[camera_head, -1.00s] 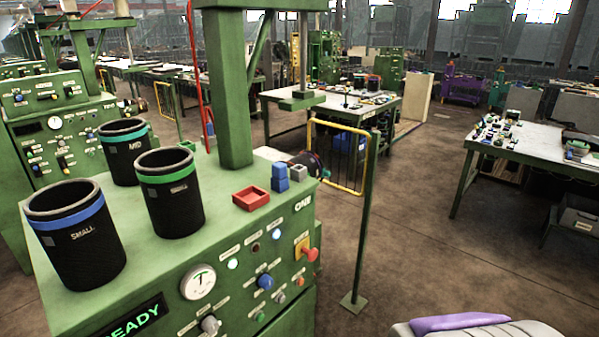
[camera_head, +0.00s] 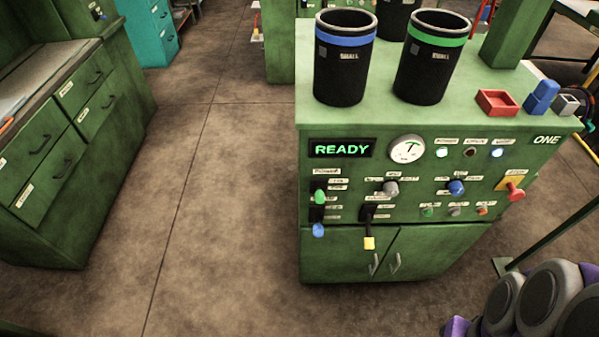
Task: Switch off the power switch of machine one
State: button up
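Machine one (camera_head: 345,254) is the green cabinet at the right, with "ONE" on the right end of its front panel. A display (camera_head: 342,149) at the panel's upper left glows green with "READY". Below it, under a label that seems to read "POWER", is a switch with a green-tipped handle (camera_head: 319,197). I cannot clearly tell its position. A blue-tipped lever (camera_head: 318,230) is just below it, and a yellow-tipped lever (camera_head: 369,243) is to the right. Grey and purple parts of my arm show at the bottom right, but my gripper is not in view.
Black sleeves with a blue band (camera_head: 342,75) and a green band (camera_head: 425,75) stand on top, near a red tray (camera_head: 497,103). A red stop knob (camera_head: 515,192) is at the panel's right. Open floor (camera_head: 215,220) separates the machine from a green drawer cabinet (camera_head: 60,170).

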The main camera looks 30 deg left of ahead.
aim_at(319, 196)
jog(key=u, duration=1.3)
jog(key=j+z, duration=0.25)
jog(key=j, duration=0.2)
